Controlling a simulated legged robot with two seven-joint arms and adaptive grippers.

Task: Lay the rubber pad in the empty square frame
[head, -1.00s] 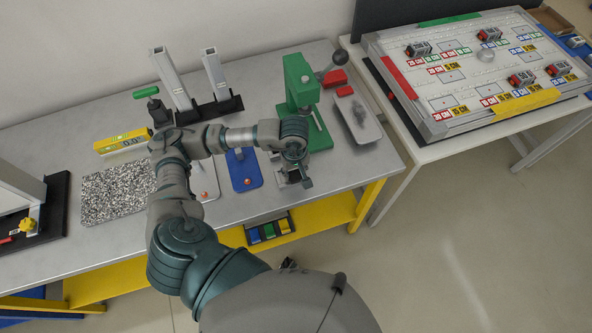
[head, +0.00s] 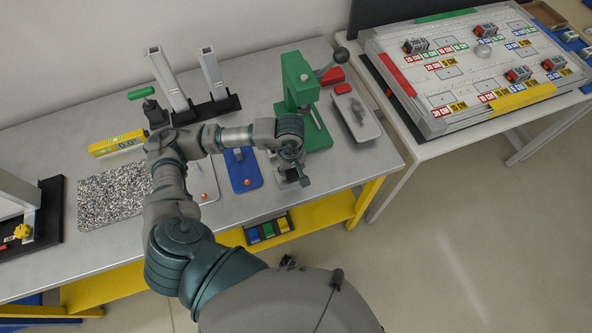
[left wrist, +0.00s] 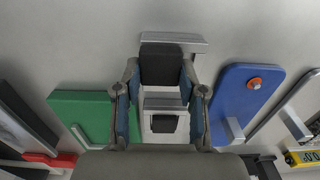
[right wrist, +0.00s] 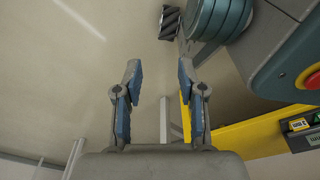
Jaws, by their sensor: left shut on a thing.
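My left gripper (head: 292,176) reaches down over the front of the steel bench, in front of the green press. In the left wrist view, its fingers (left wrist: 160,75) are shut on a dark block, which looks like the rubber pad (left wrist: 160,64). A silver metal bar (left wrist: 190,40) shows behind the pad. A pale metal piece (left wrist: 165,103) with another dark patch (left wrist: 163,124) sits between the fingers, nearer the palm. I cannot tell whether the pad touches the metal, or which part is the empty square frame. My right gripper (right wrist: 160,70) is open and empty above the floor.
The green press (head: 302,100) stands behind the left gripper. A blue plate (head: 243,170) lies left of it, and a grey tray (head: 358,118) lies to its right. A speckled mat (head: 112,196) lies further left. A yellow shelf (head: 318,214) runs below the bench edge.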

